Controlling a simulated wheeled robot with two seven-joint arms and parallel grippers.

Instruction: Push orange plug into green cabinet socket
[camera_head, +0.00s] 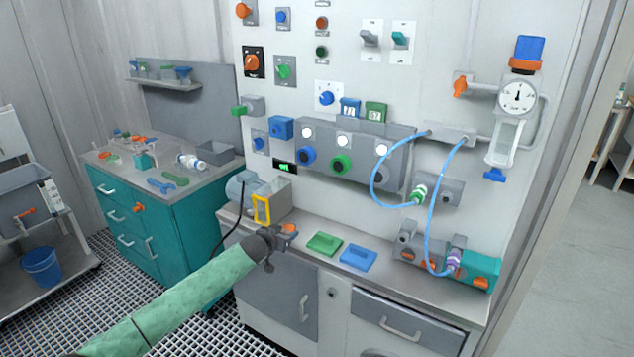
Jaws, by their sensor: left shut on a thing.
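My left gripper (274,241) is at the front left of the counter, at the end of my green-sleeved arm. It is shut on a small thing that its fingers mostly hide. An orange piece (288,228) shows right at the fingertips; I take it for the orange plug, but its shape is unclear. A grey panel on the wall carries a blue round socket (307,155) and a green round socket (341,163), up and to the right of the gripper. I cannot tell which socket counts as the cabinet one. My right gripper is not in view.
A green tray (324,243) and a blue tray (358,257) lie right of the gripper. A yellow frame (262,209) stands close behind it. Blue hoses (375,180) loop at the right. A teal cabinet (190,233) stands at the left. Open space lies before the wall panel.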

